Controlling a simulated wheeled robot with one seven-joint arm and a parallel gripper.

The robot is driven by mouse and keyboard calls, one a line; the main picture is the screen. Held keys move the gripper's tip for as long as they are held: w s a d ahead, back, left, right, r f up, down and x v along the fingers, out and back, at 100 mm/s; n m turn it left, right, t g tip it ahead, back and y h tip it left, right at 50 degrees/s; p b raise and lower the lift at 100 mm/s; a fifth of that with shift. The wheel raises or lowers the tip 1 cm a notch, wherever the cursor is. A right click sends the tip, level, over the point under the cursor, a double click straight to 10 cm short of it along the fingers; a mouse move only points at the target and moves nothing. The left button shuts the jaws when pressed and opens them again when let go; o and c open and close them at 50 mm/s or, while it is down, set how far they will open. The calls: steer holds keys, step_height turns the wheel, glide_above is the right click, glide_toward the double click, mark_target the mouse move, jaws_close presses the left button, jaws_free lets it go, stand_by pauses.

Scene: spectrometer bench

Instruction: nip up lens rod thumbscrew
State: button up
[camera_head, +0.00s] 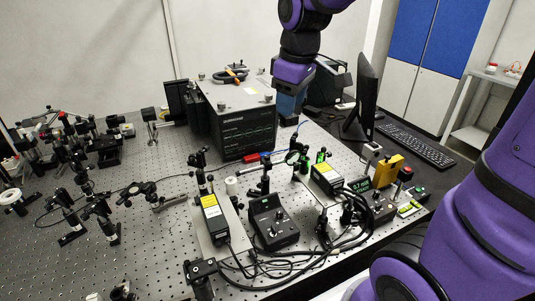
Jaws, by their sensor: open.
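My gripper (290,108) hangs at the end of my purple arm in the upper middle, in front of the right side of a black instrument box. It is open, its fingers are small and hard to make out, and I see nothing held. A round lens (293,157) with a greenish tint stands on a black rod mount below my gripper, toward the front of the bench. My gripper is well above and behind it, apart from it. The thumbscrew on the lens rod is too small to tell from the dark mount.
The black box (244,131) stands behind the lens. Laser modules (213,219), a black control box (272,222) and looping cables lie in front. A monitor (362,98) and keyboard (415,144) are at right. Other optical posts crowd the left of the perforated bench (160,245).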

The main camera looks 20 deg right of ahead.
mark_target(267, 156)
steer(key=w+a+f+n+g, duration=0.15)
steer(key=w+f+n, duration=0.25)
steer(key=w+f, duration=0.4)
steer(key=shift+g, duration=0.25)
steer(key=f, duration=1.1)
steer(key=shift+w, duration=0.3)
jaws_close()
